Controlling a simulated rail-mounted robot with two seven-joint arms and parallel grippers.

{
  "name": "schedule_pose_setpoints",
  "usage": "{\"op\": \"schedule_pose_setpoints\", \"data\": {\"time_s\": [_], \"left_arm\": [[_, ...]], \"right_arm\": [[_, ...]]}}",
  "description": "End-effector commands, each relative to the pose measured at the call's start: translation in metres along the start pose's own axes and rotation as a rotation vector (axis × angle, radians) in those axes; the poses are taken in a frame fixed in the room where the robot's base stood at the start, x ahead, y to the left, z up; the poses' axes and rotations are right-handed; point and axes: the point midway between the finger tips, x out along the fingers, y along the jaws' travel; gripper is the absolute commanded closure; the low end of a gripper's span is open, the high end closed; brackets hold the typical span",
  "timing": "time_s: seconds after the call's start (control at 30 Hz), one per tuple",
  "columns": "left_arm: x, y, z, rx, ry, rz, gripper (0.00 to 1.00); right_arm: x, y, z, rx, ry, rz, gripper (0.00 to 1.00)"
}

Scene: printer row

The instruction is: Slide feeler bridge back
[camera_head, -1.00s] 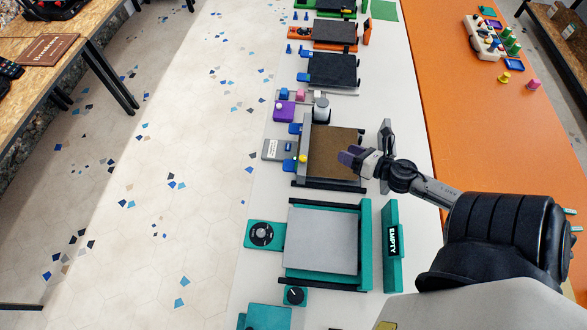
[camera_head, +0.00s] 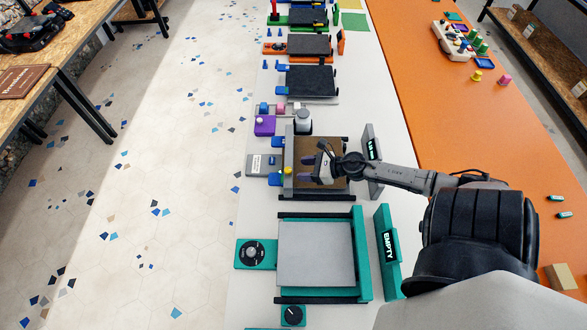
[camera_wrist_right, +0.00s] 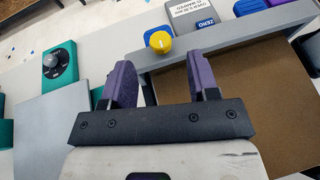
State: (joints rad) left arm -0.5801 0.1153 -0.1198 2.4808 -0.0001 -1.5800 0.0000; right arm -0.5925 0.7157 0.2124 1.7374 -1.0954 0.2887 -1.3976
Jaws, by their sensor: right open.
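The feeler bridge (camera_head: 289,152) is a grey bar across the left edge of a brown print bed (camera_head: 334,150). It carries a yellow knob (camera_head: 287,170). In the right wrist view the bridge (camera_wrist_right: 235,38) crosses the upper right, with the yellow knob (camera_wrist_right: 159,41) on it. My right gripper (camera_head: 307,171) is open and empty, with purple fingertips, over the bed just right of the bridge. In the right wrist view the open gripper (camera_wrist_right: 158,62) has the knob in line with the gap between its fingers, beyond the tips. My left gripper is out of view.
A teal printer with a grey bed (camera_head: 316,252) stands in front, with an EMPTY sign (camera_head: 389,247) at its right. A grey label box (camera_head: 258,165) sits left.

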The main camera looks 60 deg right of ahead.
Motion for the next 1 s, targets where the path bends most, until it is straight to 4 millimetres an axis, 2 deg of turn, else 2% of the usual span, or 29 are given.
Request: {"op": "schedule_pose_setpoints", "data": {"time_s": [0.1, 0.33, 0.83, 1.0], "left_arm": [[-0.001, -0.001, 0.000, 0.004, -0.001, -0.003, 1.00], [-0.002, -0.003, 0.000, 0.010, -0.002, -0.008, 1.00], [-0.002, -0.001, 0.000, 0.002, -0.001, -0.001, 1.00], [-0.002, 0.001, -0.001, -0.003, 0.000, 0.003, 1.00]], "right_arm": [[0.017, -0.001, 0.001, -0.001, -0.001, -0.001, 0.45], [0.037, 0.000, 0.001, 0.002, -0.001, -0.001, 0.45], [0.044, 0.000, 0.000, 0.001, 0.000, -0.001, 0.45], [0.044, 0.000, 0.000, 0.002, 0.000, -0.001, 0.61]]}}
